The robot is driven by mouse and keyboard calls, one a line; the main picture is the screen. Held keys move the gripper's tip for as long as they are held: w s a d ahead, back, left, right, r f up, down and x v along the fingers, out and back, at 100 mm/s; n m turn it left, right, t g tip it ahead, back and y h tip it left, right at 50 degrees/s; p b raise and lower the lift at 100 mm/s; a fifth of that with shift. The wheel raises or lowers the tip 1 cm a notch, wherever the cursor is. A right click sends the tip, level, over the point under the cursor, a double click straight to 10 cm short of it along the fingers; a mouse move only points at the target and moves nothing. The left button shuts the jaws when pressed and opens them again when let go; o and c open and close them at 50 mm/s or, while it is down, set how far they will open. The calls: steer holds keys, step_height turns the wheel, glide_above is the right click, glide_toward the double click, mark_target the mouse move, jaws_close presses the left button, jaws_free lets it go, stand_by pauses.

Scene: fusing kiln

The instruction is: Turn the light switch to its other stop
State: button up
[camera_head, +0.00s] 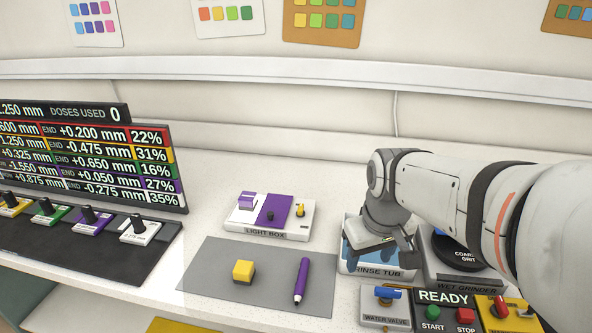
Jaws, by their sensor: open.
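The light box (288,232) is a white unit at the back middle of the counter, labelled on its front. A small yellow switch (300,210) stands on its right end, apparently upright; its exact stop is too small to tell. My gripper (385,262) points down over the rinse tub, right of the light box. It is open and clear of the switch. The arm partly hides the tub, and the fingertips are hard to make out.
A grey mat (215,270) in front holds a yellow block (243,271) and a purple pen (301,280). The rinse tub (352,264), water valve (385,307) and wet grinder (462,275) are on the right.

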steer(key=w+a+r+n+g+p, duration=0.1)
steer(key=w+a+n, duration=0.2)
steer(key=w, duration=0.5)
steer(key=w+a+r+n+p, duration=0.2)
steer(key=w+n, duration=0.2)
steer(key=w, duration=0.4)
steer(key=n+g+p, duration=0.1)
steer(key=n+p, duration=0.1)
steer(key=n, duration=0.3)
glide_toward(301, 206)
steer(key=shift+s+d+f, duration=0.2)
steer(key=shift+s, duration=0.2)
steer(key=shift+w+a+f+n, duration=0.3)
steer(key=shift+f+n, duration=0.1)
steer(key=shift+f, duration=0.1)
step_height(301, 206, down, 7)
steer(key=shift+f+p, duration=0.15)
steer(key=shift+p, duration=0.25)
